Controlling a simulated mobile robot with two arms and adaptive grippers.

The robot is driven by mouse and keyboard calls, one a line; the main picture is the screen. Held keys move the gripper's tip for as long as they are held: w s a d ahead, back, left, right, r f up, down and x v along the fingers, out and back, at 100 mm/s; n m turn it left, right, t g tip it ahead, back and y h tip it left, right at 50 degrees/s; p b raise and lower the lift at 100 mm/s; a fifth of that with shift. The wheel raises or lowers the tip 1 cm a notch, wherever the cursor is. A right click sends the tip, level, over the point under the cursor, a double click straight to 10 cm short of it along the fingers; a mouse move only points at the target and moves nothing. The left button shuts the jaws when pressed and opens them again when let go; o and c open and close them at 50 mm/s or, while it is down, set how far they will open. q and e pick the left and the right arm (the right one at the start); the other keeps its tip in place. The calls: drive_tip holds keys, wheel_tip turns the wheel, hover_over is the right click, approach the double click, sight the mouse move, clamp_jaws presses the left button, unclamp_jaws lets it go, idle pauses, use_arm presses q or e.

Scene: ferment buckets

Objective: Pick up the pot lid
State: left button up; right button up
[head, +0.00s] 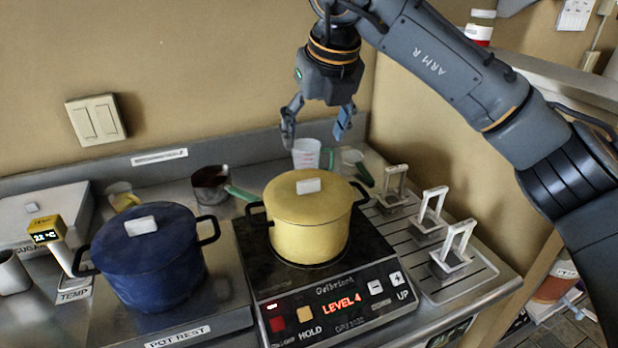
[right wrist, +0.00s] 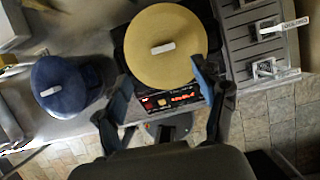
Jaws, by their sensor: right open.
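A yellow pot (head: 312,240) with a yellow lid (head: 285,204) and a white block handle (head: 308,186) stands on the induction cooker (head: 330,308). A blue pot (head: 160,285) with a blue lid (head: 120,250) and a white handle stands on the pot rest at left. My right gripper (head: 318,128) is open and empty, pointing down above and behind the yellow pot. In the right wrist view, the yellow lid (right wrist: 166,70) lies ahead of the spread fingers (right wrist: 160,95), and the blue lid (right wrist: 60,85) is at left. My left gripper does not show.
The cooker display reads LEVEL 4. A measuring cup (head: 306,154) and a small saucepan (head: 210,184) stand behind the pots. Several white-handled holders (head: 455,245) stand on the ridged drainer at right. A yellow temperature probe (head: 46,232) stands left of the blue pot.

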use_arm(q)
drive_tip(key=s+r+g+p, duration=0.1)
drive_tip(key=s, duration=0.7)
use_arm(e)
approach(310, 181)
drive_tip(key=f, duration=0.1)
drive_tip(key=a+f, duration=0.1)
drive_tip(key=shift+w+a+f, duration=0.15)
drive_tip(key=shift+w+f, duration=0.1)
drive_tip(key=shift+f, duration=0.15)
drive_tip(key=p+x, duration=0.2)
drive_tip(key=x, duration=0.1)
drive_tip(key=shift+w+d, duration=0.15)
drive_tip(key=shift+d, duration=0.1)
drive_tip(key=x, duration=0.3)
drive_tip(key=shift+w+d+f+p, duration=0.15)
drive_tip(key=shift+d+p, duration=0.05)
drive_tip(key=shift+p, duration=0.2)
drive_tip(key=shift+f, duration=0.15)
drive_tip(key=shift+a, duration=0.1)
drive_tip(key=c, duration=1.1)
drive_tip(key=shift+c, duration=1.1)
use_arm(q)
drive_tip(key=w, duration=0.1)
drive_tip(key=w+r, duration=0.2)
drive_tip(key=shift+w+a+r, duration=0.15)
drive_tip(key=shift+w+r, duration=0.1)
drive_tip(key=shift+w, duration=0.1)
